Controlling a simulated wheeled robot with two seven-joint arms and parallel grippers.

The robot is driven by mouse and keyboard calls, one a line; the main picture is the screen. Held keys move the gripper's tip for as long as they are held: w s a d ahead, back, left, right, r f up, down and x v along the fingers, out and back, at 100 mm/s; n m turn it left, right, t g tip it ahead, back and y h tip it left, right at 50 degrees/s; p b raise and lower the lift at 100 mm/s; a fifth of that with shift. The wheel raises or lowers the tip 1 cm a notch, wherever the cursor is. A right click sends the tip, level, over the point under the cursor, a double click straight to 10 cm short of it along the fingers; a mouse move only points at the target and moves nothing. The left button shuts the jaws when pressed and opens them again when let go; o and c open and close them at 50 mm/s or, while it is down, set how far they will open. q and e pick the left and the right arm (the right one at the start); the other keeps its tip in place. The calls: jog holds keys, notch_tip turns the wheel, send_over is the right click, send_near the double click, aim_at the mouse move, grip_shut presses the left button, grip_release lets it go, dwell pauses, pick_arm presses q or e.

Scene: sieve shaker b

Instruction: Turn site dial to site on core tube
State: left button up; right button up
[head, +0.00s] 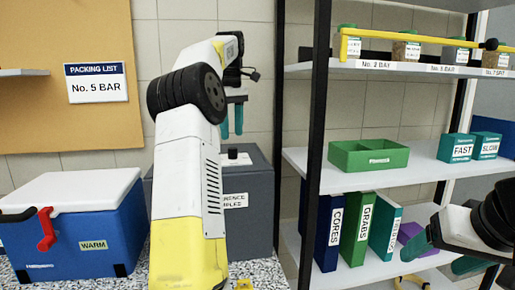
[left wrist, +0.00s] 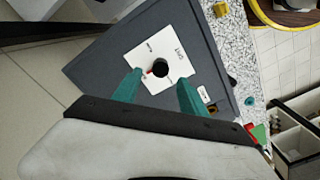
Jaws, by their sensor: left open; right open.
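The dial (left wrist: 160,68) is a black round knob on a white square plate (left wrist: 176,55) on top of a grey box (head: 262,185). A small red mark sits at the knob's left edge in the left wrist view; the plate's small words are hard to read. In the head view the knob (head: 233,152) stands up from the box top. My left gripper (head: 232,121) points down above the knob, its teal fingers open and apart on either side of it in the wrist view. My right gripper (head: 440,250) is open and empty by the shelf. I cannot identify a core tube.
A "No. 5 BAR" packing list (head: 97,83) hangs at left. A blue cooler (head: 85,235) with a red latch stands below it. The shelf at right holds labelled jars (head: 406,46) behind a yellow bar (head: 420,38), a green tray (head: 368,155), boxes and binders (head: 357,230).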

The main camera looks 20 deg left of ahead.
aim_at(233, 148)
pick_arm(q)
notch_tip(233, 148, down, 6)
jog(key=shift+f, duration=0.25)
jog(key=shift+c, duration=0.4)
grip_shut()
